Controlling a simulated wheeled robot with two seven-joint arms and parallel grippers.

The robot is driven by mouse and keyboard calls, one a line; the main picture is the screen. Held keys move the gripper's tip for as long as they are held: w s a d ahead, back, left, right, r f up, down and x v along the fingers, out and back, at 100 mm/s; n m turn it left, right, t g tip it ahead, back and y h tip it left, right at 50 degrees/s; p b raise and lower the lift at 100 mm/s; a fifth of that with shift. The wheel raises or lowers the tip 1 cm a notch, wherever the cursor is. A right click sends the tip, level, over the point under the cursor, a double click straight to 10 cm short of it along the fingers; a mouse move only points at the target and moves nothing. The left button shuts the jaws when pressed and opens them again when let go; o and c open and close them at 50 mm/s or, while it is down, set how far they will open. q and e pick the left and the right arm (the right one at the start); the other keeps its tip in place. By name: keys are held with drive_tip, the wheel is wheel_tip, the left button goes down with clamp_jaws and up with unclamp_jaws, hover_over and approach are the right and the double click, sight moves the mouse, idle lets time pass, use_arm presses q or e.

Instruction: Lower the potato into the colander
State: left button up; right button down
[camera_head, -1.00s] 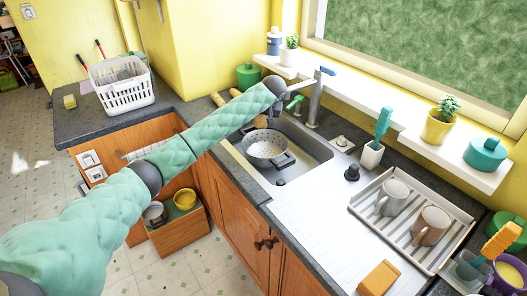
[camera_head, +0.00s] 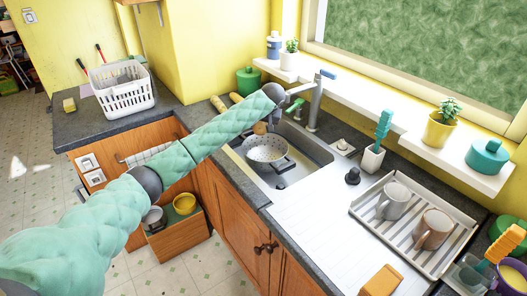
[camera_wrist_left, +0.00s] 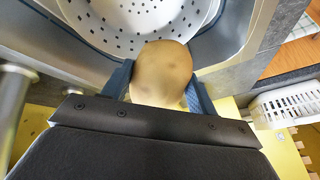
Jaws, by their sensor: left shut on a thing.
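The brown potato (camera_wrist_left: 163,72) is held between the two dark fingers of my left gripper (camera_wrist_left: 160,88), which is shut on it. In the head view the potato (camera_head: 260,128) shows just below the end of my left arm, at the far edge of the colander. The white colander (camera_head: 266,149), with dark handles and holes, stands in the sink. In the wrist view the colander (camera_wrist_left: 125,40) lies beyond the potato, which overlaps its rim in the picture; whether they touch I cannot tell. The fingers are mostly hidden in the head view. My right gripper is not in view.
The sink (camera_head: 318,151) has a tall tap (camera_head: 316,102) behind it. A white basket (camera_head: 122,88) stands on the left counter. A drying rack (camera_head: 400,250) with two mugs stands at the right. The white drainboard (camera_head: 315,222) is mostly clear.

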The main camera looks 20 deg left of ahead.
use_arm(q)
drive_tip(key=shift+w+a, duration=0.1)
drive_tip(key=shift+a, duration=0.05)
drive_tip(key=shift+f, duration=0.1)
idle(0.4)
drive_tip(key=shift+f, duration=0.15)
wheel_tip(320, 180, down, 7)
idle(1.4)
idle(0.3)
drive_tip(key=shift+f+b, duration=0.3)
drive_tip(key=shift+b, duration=0.05)
idle(0.6)
